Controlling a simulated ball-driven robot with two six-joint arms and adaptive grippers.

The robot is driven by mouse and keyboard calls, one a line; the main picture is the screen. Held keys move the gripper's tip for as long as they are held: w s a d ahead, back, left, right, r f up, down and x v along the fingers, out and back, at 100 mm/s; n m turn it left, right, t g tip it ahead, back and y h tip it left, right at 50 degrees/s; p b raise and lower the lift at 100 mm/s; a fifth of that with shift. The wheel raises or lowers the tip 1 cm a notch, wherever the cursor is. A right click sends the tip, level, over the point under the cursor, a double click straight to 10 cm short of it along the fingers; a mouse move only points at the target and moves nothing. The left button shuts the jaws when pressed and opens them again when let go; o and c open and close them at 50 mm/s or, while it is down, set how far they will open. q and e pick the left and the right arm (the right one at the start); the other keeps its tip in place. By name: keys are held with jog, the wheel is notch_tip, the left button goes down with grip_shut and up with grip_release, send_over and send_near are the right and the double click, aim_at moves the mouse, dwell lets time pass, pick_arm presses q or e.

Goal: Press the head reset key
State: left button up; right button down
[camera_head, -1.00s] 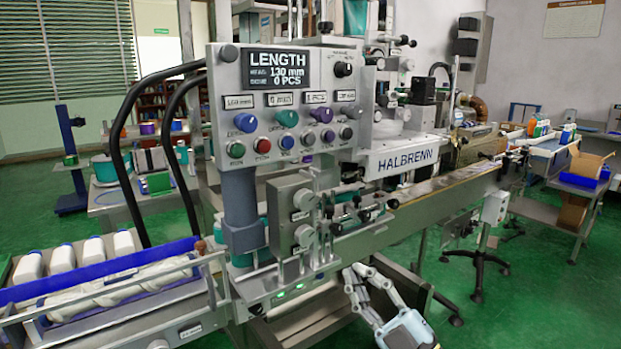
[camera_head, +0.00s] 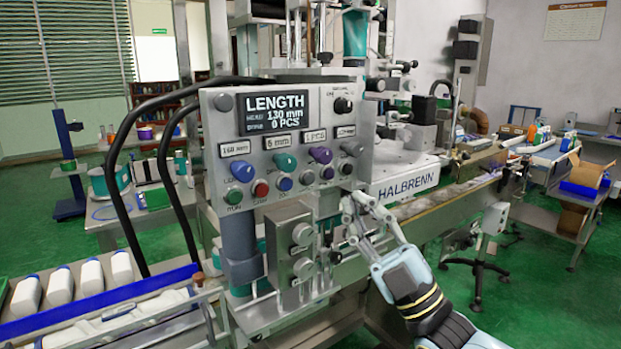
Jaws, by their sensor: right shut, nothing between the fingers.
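The control panel (camera_head: 221,113) faces me with a LENGTH display (camera_head: 274,112) reading 130 mm and 0 PCS. A row of knobs crosses it, among them a purple knob (camera_head: 321,155). Below is a row of small buttons, including a green button (camera_head: 234,197), a red button (camera_head: 261,190) and a blue button (camera_head: 285,184). Their labels are too small to read, so I cannot tell which is the head reset key. My right gripper (camera_head: 352,203) is shut and empty, just below the panel's lower right corner, apparently apart from the buttons. My left gripper is out of view.
A grey box with two knobs (camera_head: 292,243) stands below the panel, left of my right gripper. The white HALBRENN machine housing (camera_head: 405,182) and conveyor lie behind my right arm.

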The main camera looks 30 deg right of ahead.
aim_at(309, 179)
jog(key=w+b, duration=0.4)
jog(key=w, duration=0.4)
jog(key=shift+w+a, duration=0.3)
jog(key=shift+a, duration=0.05)
jog(key=shift+w, duration=0.1)
dwell(1.1)
jog(key=shift+w+b, duration=0.35)
jog(key=shift+w+b, duration=0.3)
jog(key=shift+w, duration=0.1)
dwell(0.6)
jog(key=shift+s, duration=0.1)
jog(key=shift+s+p, duration=0.4)
jog(key=shift+s, duration=0.35)
